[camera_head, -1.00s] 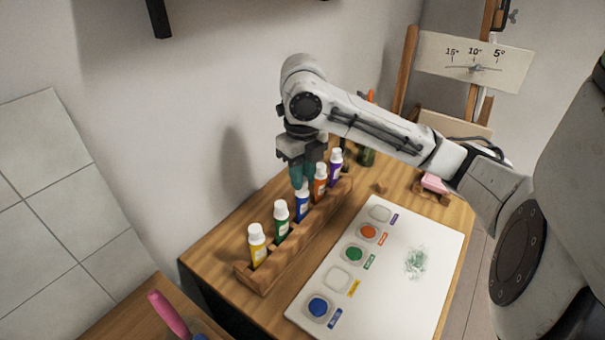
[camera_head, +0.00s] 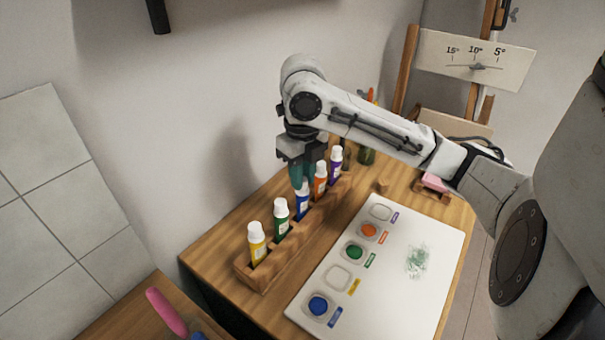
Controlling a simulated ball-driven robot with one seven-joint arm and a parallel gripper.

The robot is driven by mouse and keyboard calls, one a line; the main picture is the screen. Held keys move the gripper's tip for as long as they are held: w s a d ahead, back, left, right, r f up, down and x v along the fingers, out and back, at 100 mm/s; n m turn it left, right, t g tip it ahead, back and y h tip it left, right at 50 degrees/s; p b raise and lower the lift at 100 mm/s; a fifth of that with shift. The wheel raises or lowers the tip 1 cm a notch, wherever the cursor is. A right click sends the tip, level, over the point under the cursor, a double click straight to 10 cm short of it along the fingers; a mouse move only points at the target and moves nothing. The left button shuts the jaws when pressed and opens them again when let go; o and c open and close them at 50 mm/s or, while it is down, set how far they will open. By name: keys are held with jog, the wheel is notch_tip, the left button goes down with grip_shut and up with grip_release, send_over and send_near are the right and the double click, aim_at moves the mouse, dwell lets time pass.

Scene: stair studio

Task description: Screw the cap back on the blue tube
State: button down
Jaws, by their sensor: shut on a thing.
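The blue tube (camera_head: 302,205) stands upright in the wooden rack (camera_head: 262,279), between the green tube (camera_head: 281,222) and the orange tube (camera_head: 320,184). My gripper (camera_head: 301,184) points down at the top of the blue tube, with its teal fingers closed there. The fingers hide the cap, so I cannot see how it sits on the tube. The green and orange tubes, the yellow tube (camera_head: 257,248) and the purple tube (camera_head: 335,171) all show white caps.
A white palette board (camera_head: 392,290) with paint wells lies right of the rack. A pink block (camera_head: 434,183) in a wooden holder is at the back right. A wall stands close behind the rack. The orange tube is very close to my gripper.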

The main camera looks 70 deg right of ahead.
jog(key=shift+f, duration=0.1)
jog(key=c, duration=0.5)
grip_release()
jog(key=shift+c, duration=0.2)
jog(key=shift+r+p, duration=2.8)
jog(key=shift+r, duration=0.75)
jog(key=shift+s+f, duration=0.1)
